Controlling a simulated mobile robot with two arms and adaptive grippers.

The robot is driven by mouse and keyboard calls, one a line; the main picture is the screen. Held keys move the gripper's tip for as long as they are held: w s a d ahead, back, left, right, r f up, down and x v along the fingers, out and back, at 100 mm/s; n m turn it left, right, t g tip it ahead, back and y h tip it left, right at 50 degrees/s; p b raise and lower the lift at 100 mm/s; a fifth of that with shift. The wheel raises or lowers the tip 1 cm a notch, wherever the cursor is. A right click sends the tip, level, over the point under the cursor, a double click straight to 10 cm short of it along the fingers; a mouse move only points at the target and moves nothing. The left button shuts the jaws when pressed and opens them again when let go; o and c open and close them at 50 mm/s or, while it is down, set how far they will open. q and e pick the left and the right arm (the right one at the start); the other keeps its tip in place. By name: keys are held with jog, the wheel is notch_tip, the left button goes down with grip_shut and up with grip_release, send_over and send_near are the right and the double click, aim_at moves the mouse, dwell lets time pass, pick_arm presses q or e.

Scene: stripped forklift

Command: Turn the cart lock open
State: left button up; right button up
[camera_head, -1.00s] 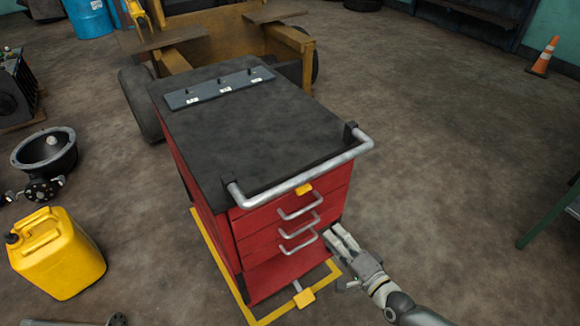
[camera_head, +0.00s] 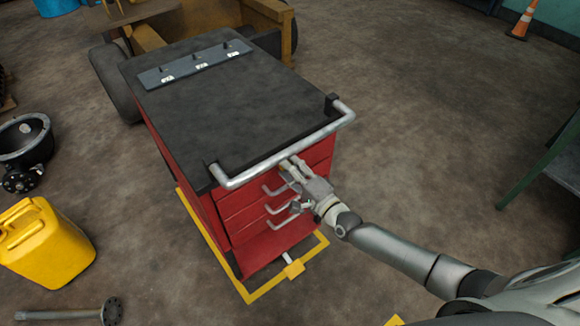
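The red tool cart (camera_head: 238,213) with a black top stands in the middle, with a grey bar handle (camera_head: 240,181) along its front edge. Three drawer pulls are on its front. My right gripper (camera_head: 288,170) is at the upper front, just below the bar handle, where the small yellow lock tab sits. The gripper hides most or all of that tab, and I cannot tell whether the fingers touch it or are closed. A yellow pedal (camera_head: 293,269) sticks out at the cart's foot. My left gripper is not in view.
A yellow floor outline (camera_head: 262,291) runs around the cart's base. A green-legged table (camera_head: 530,170) stands at right. The floor between is clear.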

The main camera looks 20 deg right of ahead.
jog(key=shift+w+a, duration=0.1)
jog(key=shift+w, duration=0.2)
grip_shut()
